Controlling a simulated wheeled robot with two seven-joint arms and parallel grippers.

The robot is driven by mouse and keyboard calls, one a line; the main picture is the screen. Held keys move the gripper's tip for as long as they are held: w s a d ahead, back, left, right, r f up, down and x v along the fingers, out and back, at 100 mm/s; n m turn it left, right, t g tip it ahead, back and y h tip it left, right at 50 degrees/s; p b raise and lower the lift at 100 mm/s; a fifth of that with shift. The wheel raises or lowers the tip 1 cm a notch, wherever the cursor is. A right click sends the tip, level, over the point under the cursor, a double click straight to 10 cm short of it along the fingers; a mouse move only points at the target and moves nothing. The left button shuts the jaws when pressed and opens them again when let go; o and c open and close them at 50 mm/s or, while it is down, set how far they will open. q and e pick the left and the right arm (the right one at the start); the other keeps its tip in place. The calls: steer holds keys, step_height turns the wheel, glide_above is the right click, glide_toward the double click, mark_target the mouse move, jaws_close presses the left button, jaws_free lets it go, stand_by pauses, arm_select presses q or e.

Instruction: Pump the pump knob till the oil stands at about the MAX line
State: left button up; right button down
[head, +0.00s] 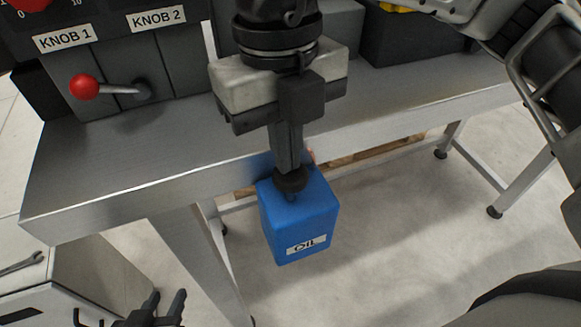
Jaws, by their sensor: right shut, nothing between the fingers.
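My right gripper (289,168) points down from the top of the view, fingers shut together, with the tips right at this knob. I cannot tell if they touch it. My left gripper (165,299) is partly in view at the bottom left, its two dark fingers apart and nothing seen between them. No oil level or MAX line is visible.
The metal bench (120,165) crosses the view. On it stands a grey panel with KNOB 1 and KNOB 2 labels and a red-ended lever (84,87). A wrench (22,263) lies on a cabinet at lower left. Pale floor is clear at right.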

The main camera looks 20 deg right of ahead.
steer(key=shift+f, duration=0.35)
steer(key=shift+w+a+r, duration=0.15)
steer(key=shift+w+r, duration=0.1)
steer(key=shift+w, duration=0.55)
steer(key=shift+w+a+r, duration=0.15)
steer(key=shift+w+r, duration=0.1)
steer(key=shift+w, duration=0.5)
arm_select(q)
steer(key=shift+f, duration=0.45)
steer(key=shift+r, duration=0.1)
arm_select(e)
steer(key=shift+r, duration=0.55)
arm_select(q)
steer(key=shift+w+d+r, duration=0.1)
steer(key=shift+d+r, duration=0.15)
steer(key=shift+r, duration=0.6)
arm_select(e)
steer(key=s+a+r, duration=0.3)
steer(key=s+r, duration=0.9)
steer(key=s, duration=0.2)
steer(key=shift+a, duration=0.2)
